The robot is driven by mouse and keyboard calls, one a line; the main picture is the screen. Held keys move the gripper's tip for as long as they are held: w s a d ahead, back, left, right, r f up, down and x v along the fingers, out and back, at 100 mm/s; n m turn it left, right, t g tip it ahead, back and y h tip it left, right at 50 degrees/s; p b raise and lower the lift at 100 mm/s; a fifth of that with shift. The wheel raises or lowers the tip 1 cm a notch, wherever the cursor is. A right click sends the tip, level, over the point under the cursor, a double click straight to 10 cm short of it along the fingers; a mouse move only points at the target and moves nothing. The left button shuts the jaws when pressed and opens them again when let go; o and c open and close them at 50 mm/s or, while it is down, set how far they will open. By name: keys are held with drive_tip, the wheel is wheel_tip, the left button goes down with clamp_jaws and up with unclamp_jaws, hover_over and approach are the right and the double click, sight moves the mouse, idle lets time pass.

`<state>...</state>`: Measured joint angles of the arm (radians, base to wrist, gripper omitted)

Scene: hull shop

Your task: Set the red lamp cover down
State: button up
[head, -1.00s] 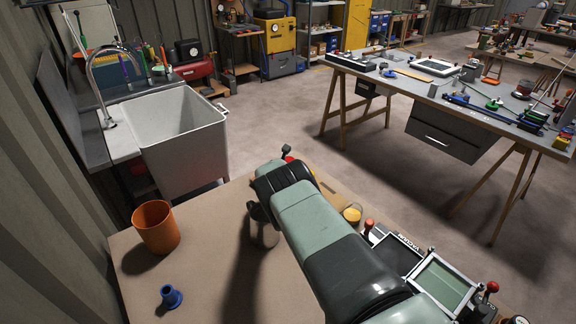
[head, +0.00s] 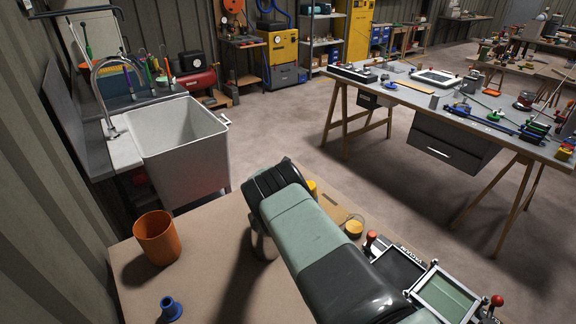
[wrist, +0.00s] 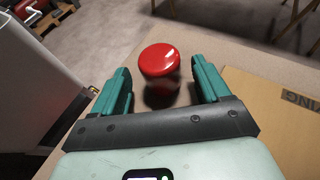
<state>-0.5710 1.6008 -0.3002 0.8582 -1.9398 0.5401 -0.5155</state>
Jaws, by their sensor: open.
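The red lamp cover (wrist: 160,66) shows in the wrist view as a glossy, rounded red piece. It stands on the brown bench top (wrist: 232,50), with a dark shadow at its near side. My gripper (wrist: 160,72) is open, with one teal finger on each side of the cover. Gaps show between the cover and both fingers. In the head view the cover and my fingers are hidden behind my arm.
An orange cup (head: 157,238) and a blue funnel-shaped piece (head: 171,309) stand on the bench's left. A cardboard piece (wrist: 268,112) lies right of my gripper. Framed trays (head: 446,294) are at the bench's right. A white sink (head: 180,150) stands beyond the bench.

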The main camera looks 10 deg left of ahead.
wheel_tip(320, 180, up, 8)
drive_tip(key=s, duration=0.1)
drive_tip(key=shift+f, duration=0.25)
drive_tip(key=s+d+r+m+g+h, duration=0.1)
drive_tip(key=d+r+m+h, duration=0.1)
drive_tip(key=d+r+m, duration=0.55)
drive_tip(key=d+r+m+h, duration=0.2)
drive_tip(key=d+r, duration=0.3)
drive_tip(key=r, duration=0.5)
drive_tip(key=s+d+r+m+g, duration=0.4)
drive_tip(key=s+d+r+m, duration=0.75)
drive_tip(key=s+r, duration=0.2)
drive_tip(key=s+d+r+m+g+y, duration=0.1)
drive_tip(key=s+r+m, duration=0.15)
drive_tip(key=s, duration=0.65)
drive_tip(key=s+r+m+g+y, duration=0.15)
drive_tip(key=s+m, duration=0.25)
drive_tip(key=s, duration=0.6)
drive_tip(key=s+d+r+m+y, duration=0.1)
drive_tip(key=s+r+m, duration=0.2)
drive_tip(key=s, duration=0.6)
drive_tip(key=s+a+f+m+y, duration=0.2)
drive_tip(key=s+a+m, duration=0.1)
drive_tip(key=s, duration=0.6)
drive_tip(key=shift+s+a, duration=0.25)
drive_tip(key=shift+s, duration=0.05)
